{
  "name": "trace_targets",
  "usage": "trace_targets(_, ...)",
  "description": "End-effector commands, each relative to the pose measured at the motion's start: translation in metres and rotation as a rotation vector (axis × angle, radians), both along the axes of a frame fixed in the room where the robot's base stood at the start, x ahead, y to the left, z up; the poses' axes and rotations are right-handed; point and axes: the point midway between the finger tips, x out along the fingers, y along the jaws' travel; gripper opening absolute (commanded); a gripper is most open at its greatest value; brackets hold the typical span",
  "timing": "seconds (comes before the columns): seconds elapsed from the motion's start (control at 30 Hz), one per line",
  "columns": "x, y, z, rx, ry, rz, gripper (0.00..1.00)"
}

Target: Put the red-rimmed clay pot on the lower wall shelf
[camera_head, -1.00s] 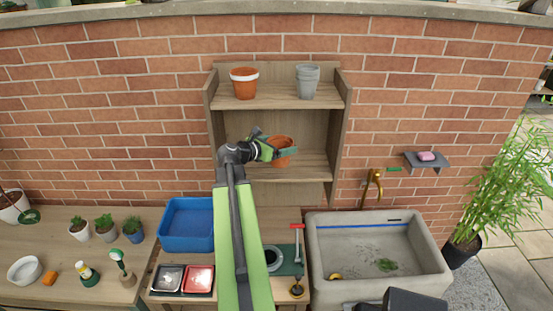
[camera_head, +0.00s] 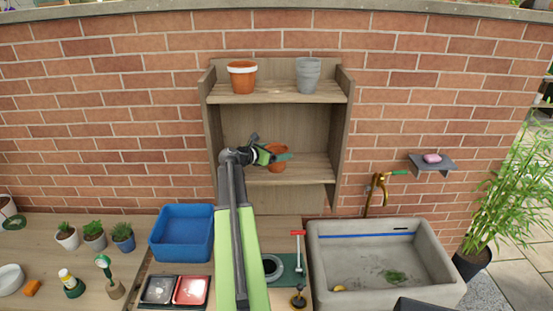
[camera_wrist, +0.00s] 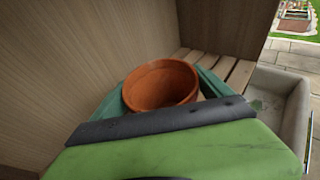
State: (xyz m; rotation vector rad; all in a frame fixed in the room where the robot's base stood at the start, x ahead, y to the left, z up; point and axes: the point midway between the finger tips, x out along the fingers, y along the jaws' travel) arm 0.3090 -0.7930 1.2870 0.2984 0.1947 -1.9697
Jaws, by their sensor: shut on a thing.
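The clay pot (camera_head: 277,160) is orange-brown, with a reddish rim in the wrist view (camera_wrist: 160,84), where I look into its empty inside. My gripper (camera_head: 276,157) is shut around it, one green finger on each side. The pot is upright inside the lower bay of the wooden wall shelf, over the lower shelf board (camera_head: 316,167). Its base is low by the board, but I cannot tell whether it touches. The wrist view shows the board's slats (camera_wrist: 240,76) to the right of the pot. My gripper hides part of the pot.
The shelf's side panels (camera_head: 341,135) flank the bay. The lower board is clear right of the pot. A blue crate (camera_head: 182,234) and a stone sink (camera_head: 385,270) are below.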

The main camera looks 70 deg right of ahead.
Motion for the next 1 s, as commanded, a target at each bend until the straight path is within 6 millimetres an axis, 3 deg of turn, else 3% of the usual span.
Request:
trace_targets(0.33, 0.001, 0.0, -0.005, -0.001, 0.001, 0.001, 0.19)
trace_targets(0.37, 0.001, 0.0, -0.004, 0.0, 0.0, 0.001, 0.91)
trace_targets(0.43, 0.001, 0.0, -0.003, 0.0, 0.0, 0.001, 1.0)
trace_targets(0.73, 0.001, 0.002, 0.003, 0.0, 0.0, 0.002, 1.0)
trace_targets(1.0, 0.024, 0.057, 0.022, -0.001, 0.001, 0.005, 1.0)
